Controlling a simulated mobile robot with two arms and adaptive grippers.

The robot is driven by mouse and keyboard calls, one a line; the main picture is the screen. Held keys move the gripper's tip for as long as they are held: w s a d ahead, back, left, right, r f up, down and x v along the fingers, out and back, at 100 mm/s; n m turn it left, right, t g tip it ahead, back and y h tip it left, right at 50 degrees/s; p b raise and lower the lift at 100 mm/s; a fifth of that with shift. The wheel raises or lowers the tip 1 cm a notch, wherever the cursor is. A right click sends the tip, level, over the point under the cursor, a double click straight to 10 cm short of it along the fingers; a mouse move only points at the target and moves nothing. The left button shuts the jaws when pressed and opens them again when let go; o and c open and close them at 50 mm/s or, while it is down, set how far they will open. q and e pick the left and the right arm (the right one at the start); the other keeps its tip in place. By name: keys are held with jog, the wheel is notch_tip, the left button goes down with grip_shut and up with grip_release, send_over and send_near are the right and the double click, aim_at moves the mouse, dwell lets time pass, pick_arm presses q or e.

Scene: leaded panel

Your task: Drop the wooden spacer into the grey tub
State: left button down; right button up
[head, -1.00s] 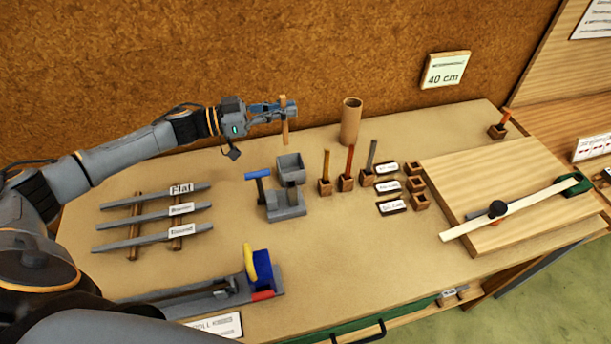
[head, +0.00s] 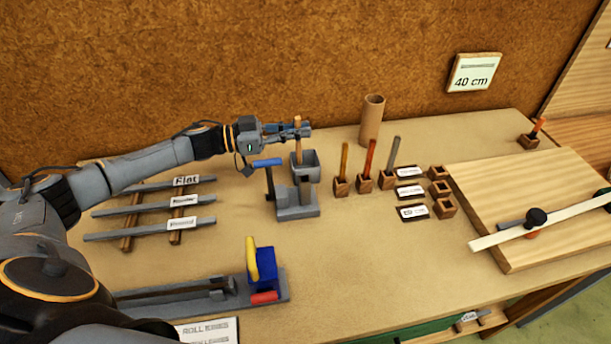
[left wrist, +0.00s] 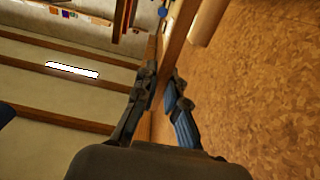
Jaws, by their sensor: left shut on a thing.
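The wooden spacer (head: 298,148) is a slim upright brown stick. My left gripper (head: 300,131) is shut on it and holds it upright at the grey tub (head: 312,174). In the head view the spacer's lower end overlaps the tub's opening; whether it is inside or just above the rim I cannot tell. The tub is a small open square box beside a grey stand with a blue handle. In the left wrist view the spacer (left wrist: 179,42) runs up between the two fingers (left wrist: 161,92). My right gripper is not in view.
A cardboard tube (head: 372,120) stands behind and right of the tub. Several upright tools in wooden blocks (head: 365,182) stand to its right. Lead strips on a rack (head: 150,211) lie to the left. A wooden board (head: 500,185) fills the right side.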

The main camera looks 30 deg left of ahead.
pick_arm(q)
jog(key=c, duration=1.3)
grip_release()
jog(key=shift+f, duration=0.1)
jog(key=shift+c, duration=0.2)
jog(key=shift+s+a, duration=0.1)
jog(key=v, duration=1.2)
